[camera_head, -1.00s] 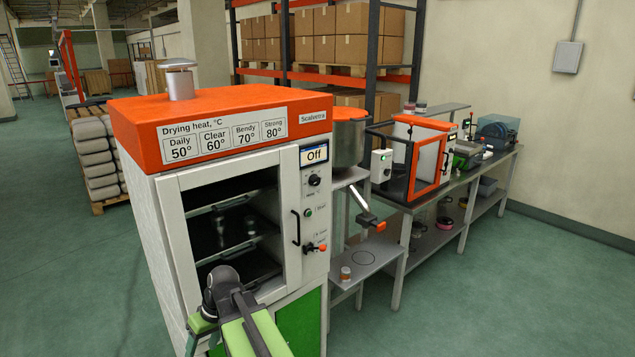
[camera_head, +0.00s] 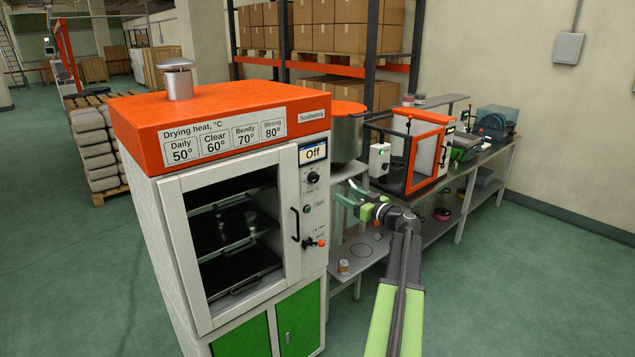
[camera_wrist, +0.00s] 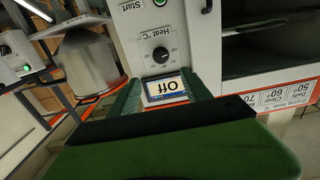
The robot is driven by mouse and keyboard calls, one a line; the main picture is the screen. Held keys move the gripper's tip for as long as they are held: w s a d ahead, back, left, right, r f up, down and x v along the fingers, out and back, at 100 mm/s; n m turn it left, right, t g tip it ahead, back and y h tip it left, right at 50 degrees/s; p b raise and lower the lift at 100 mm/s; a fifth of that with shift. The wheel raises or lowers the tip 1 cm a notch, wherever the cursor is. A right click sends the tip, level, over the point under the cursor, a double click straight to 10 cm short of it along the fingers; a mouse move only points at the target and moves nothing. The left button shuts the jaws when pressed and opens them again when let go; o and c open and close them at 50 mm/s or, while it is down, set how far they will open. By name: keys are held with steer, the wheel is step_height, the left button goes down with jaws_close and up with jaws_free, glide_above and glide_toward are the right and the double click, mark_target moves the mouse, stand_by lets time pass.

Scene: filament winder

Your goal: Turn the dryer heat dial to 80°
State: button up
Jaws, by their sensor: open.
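The dryer (camera_head: 230,123) is a white cabinet with an orange top and a printed drying-heat chart reading 80° for Strong. Its black heat dial (camera_head: 313,177) sits on the front panel below the display (camera_head: 313,153), which reads Off. The dial's pointer is too small to read. My gripper (camera_head: 346,191) is open and empty, right of the panel and slightly lower than the dial in the head view, apart from it.
The green Start button (camera_head: 307,209), door handle (camera_head: 295,225) and a red-orange knob (camera_head: 320,243) are below the dial. A metal hopper (camera_head: 347,136) and an orange-framed machine (camera_head: 412,156) stand at right. A small jar (camera_head: 343,266) is on the low shelf. Floor at right is clear.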

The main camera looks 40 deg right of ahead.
mark_target(316, 180)
steer(key=w, duration=1)
steer(key=w+d, duration=0.1)
steer(key=w, duration=0.4)
steer(key=shift+w, duration=0.2)
jaws_close()
